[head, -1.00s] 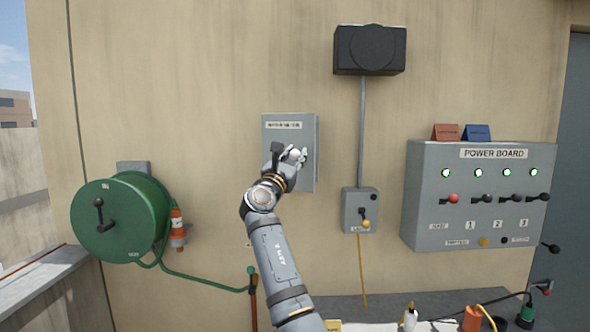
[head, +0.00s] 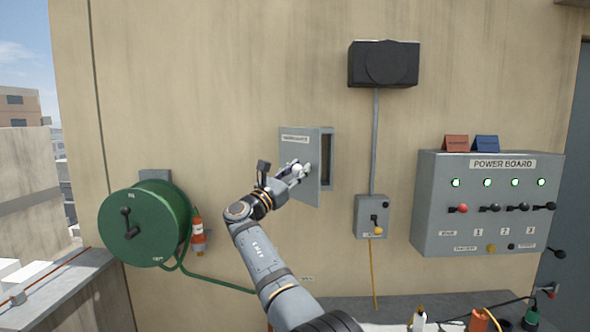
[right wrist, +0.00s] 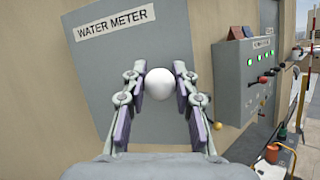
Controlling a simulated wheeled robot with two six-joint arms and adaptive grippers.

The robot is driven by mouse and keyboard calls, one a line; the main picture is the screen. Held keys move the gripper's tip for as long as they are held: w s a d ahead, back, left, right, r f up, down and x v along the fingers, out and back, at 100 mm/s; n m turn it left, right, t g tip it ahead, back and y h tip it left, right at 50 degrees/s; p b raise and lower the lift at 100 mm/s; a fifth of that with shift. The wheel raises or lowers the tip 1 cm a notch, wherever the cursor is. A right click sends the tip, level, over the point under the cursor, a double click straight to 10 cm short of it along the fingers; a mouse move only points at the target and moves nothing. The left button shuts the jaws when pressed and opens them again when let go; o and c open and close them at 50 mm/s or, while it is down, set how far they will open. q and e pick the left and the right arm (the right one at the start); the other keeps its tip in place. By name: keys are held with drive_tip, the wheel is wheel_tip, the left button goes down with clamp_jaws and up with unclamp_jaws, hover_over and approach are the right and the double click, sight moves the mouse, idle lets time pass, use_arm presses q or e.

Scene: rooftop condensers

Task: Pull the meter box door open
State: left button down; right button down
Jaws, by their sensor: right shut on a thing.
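The grey meter box door (head: 300,146) stands partly open on the wall, swung out from its left side, with the dark inside of the meter box (head: 327,160) showing along its right. In the right wrist view the door (right wrist: 95,75) carries a "WATER METER" label. My right gripper (head: 303,170) is at the door's front, shut on the round white knob (right wrist: 159,83), which sits between its fingertips. What is inside the box is mostly hidden behind the door. My left gripper is not in view.
A green hose reel (head: 145,224) hangs at the left. A small switch box (head: 371,216) and a black wall box (head: 383,64) are to the right. The power board (head: 487,203) with levers is further right, above a ledge holding small items.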

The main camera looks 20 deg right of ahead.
drive_tip(key=shift+f, duration=0.3)
